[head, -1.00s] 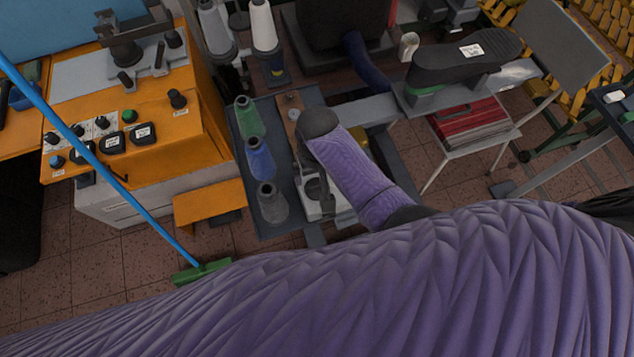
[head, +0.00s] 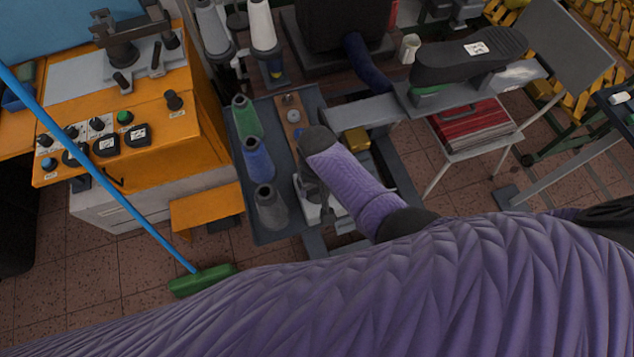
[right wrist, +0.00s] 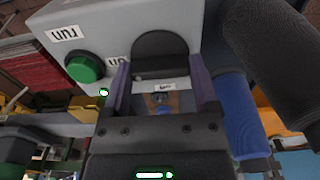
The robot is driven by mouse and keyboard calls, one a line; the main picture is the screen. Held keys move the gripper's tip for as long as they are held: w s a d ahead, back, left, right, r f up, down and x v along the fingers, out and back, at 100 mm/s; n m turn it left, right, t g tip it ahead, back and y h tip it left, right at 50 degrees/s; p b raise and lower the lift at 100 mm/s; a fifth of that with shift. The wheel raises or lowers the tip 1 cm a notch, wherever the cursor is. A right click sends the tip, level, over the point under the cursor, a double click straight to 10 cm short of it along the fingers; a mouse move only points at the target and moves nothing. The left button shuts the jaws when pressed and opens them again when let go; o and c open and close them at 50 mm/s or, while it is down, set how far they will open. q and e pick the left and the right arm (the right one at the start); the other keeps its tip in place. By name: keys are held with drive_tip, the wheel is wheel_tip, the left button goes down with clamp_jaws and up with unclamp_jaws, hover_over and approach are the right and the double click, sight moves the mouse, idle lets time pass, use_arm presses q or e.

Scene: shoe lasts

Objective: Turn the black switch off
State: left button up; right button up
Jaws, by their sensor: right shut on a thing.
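In the right wrist view, a black switch (right wrist: 160,50) with a rounded top sits on a light grey box (right wrist: 190,22). A small white label (right wrist: 165,87) lies just below it. My right gripper (right wrist: 161,82) has one finger on each side of the switch and is shut on it. Whether the switch is on or off cannot be told. In the head view my purple right arm reaches over the bench and hides most of the box and switch. My left gripper is not in view.
A green button (right wrist: 86,67) with "run" labels is beside the switch. Thread cones in green (head: 246,118), blue (head: 258,160) and grey (head: 271,207) stand left of my arm. An orange machine (head: 170,130) is further left. A green broom (head: 203,280) leans in front of it.

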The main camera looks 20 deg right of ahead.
drive_tip(key=shift+n, duration=0.3)
drive_tip(key=shift+c, duration=0.2)
drive_tip(key=n+p, duration=0.1)
drive_tip(key=n, duration=0.1)
drive_tip(key=shift+r+n, duration=0.1)
drive_tip(key=shift+n, duration=0.3)
drive_tip(key=n+p, duration=0.1)
drive_tip(key=n, duration=0.3)
drive_tip(key=shift+n, duration=0.3)
drive_tip(key=n+p, duration=0.1)
drive_tip(key=n, duration=0.3)
drive_tip(key=shift+n, duration=0.3)
drive_tip(key=n, duration=0.5)
drive_tip(key=shift+n, duration=0.3)
